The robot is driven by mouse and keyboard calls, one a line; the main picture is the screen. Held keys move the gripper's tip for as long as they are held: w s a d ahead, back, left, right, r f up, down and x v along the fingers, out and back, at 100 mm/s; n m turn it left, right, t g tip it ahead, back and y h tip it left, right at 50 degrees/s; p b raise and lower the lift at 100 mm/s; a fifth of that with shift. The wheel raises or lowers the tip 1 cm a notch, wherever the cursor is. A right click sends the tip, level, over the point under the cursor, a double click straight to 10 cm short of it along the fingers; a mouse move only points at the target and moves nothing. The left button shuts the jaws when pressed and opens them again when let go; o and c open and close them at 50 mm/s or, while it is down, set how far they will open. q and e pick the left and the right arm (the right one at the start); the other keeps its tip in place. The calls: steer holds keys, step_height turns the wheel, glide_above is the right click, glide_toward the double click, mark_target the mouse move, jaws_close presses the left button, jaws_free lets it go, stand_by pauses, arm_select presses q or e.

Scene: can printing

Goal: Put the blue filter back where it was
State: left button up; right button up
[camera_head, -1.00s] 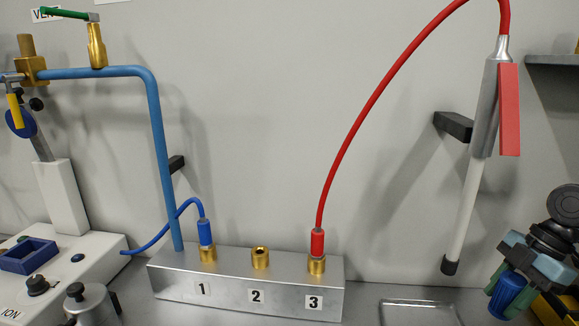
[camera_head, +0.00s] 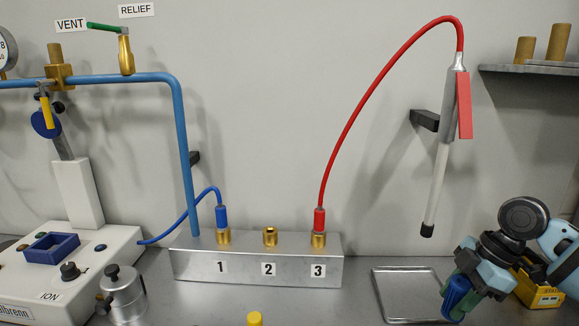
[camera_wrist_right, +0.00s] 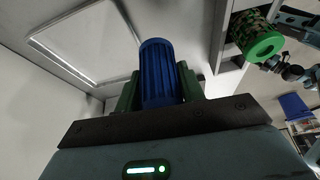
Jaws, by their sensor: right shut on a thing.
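My right gripper (camera_head: 460,294) is shut on the blue filter (camera_head: 456,302), a ribbed blue cylinder, at the lower right of the head view. It holds the filter tilted, in front of the right edge of the metal tray (camera_head: 383,303). In the right wrist view the filter (camera_wrist_right: 157,72) stands between the green fingers, and the tray (camera_wrist_right: 70,47) shows beyond it at the upper left. I cannot tell the exact height of the filter over the bench. My left gripper is in neither view.
A metal block (camera_head: 196,263) with outlets numbered 1 to 3 stands left of the tray. A yellow box (camera_head: 545,298) is beside my right arm. A red hose (camera_head: 350,128) arches to a hanging wand (camera_head: 447,112).

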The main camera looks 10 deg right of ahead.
steer(key=shift+a+f+m+t, duration=0.2)
steer(key=shift+a+m+t, duration=0.2)
steer(key=shift+a+m, duration=0.8)
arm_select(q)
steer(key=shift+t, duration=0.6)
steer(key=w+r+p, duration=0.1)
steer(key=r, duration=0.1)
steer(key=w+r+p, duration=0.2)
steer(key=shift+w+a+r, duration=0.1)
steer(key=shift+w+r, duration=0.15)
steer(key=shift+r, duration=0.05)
arm_select(e)
steer(key=s+a+r+m+t+h, duration=0.1)
steer(key=s+a+m+h, duration=0.1)
steer(key=a+m, duration=0.4)
steer(key=s+a+r+m+t+h, duration=0.1)
steer(key=s+a+m+h, duration=0.1)
steer(key=a+m, duration=0.4)
steer(key=s+a, duration=0.1)
steer(key=a, duration=0.2)
steer(key=shift+s+a+r, duration=0.2)
steer(key=shift+a+r, duration=0.1)
steer(key=shift+r, duration=0.1)
